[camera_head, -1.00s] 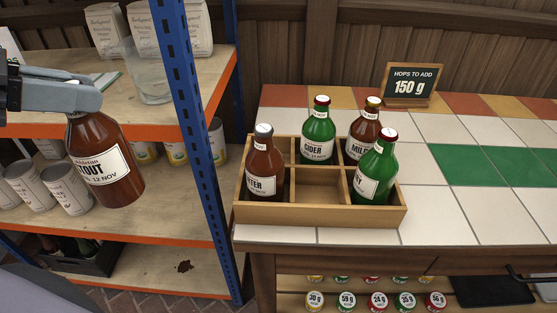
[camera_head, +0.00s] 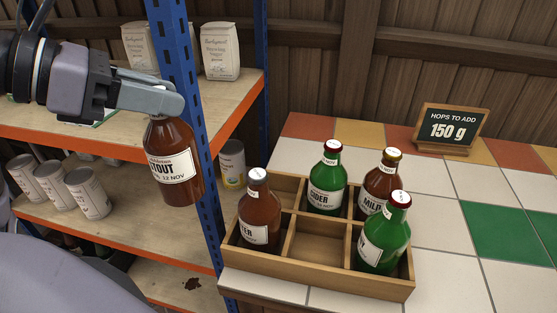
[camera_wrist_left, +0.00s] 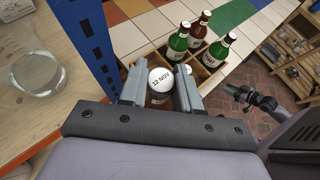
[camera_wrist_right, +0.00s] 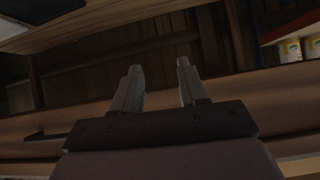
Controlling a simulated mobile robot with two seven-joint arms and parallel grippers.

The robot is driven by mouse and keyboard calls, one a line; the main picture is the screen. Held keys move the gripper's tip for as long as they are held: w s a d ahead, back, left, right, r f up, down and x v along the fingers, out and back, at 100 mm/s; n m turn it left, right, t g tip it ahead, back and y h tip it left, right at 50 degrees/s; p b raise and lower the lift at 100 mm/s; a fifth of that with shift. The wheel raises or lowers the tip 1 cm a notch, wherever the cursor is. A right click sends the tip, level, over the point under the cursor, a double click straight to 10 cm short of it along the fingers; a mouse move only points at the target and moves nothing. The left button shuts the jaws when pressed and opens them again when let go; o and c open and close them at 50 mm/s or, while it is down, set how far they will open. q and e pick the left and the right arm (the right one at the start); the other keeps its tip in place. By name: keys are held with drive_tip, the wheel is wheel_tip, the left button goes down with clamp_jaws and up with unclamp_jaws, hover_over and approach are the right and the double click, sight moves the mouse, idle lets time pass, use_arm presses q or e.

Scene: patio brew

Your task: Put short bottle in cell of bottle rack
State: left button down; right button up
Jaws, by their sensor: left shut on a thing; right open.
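My left gripper (camera_head: 150,98) is shut on the neck of a short brown stout bottle (camera_head: 174,165). In the left wrist view the bottle's white cap (camera_wrist_left: 161,80) shows between the fingers. The wooden bottle rack (camera_head: 315,279) stands on the tiled counter. It holds a brown bottle (camera_head: 259,212) at front left, a green cider bottle (camera_head: 327,180), a brown mild bottle (camera_head: 379,187) and a green bottle (camera_head: 384,236) at front right. The front middle cell and back left cell look empty. My right gripper (camera_wrist_right: 160,80) is open and empty.
The blue shelf post (camera_head: 207,190) stands between the held bottle and the rack. Cans (camera_head: 87,193) and paper bags (camera_head: 220,52) stand on the shelves. A hops sign (camera_head: 449,128) reading 150 g stands behind the rack. The counter right of the rack is clear.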

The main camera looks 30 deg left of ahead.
use_arm(q)
drive_tip(key=w+d+p, duration=0.6)
drive_tip(key=w+d, duration=0.2)
drive_tip(key=w, duration=0.6)
wheel_tip(320, 180, down, 12)
drive_tip(key=b, duration=0.1)
drive_tip(key=shift+d+b, duration=0.2)
drive_tip(key=shift+b, duration=0.15)
idle(0.5)
drive_tip(key=shift+w, duration=0.1)
drive_tip(key=c, duration=1.2)
unclamp_jaws()
drive_tip(key=shift+f, duration=0.2)
drive_tip(key=o, duration=0.4)
drive_tip(key=shift+r, duration=0.1)
drive_tip(key=shift+r, duration=0.1)
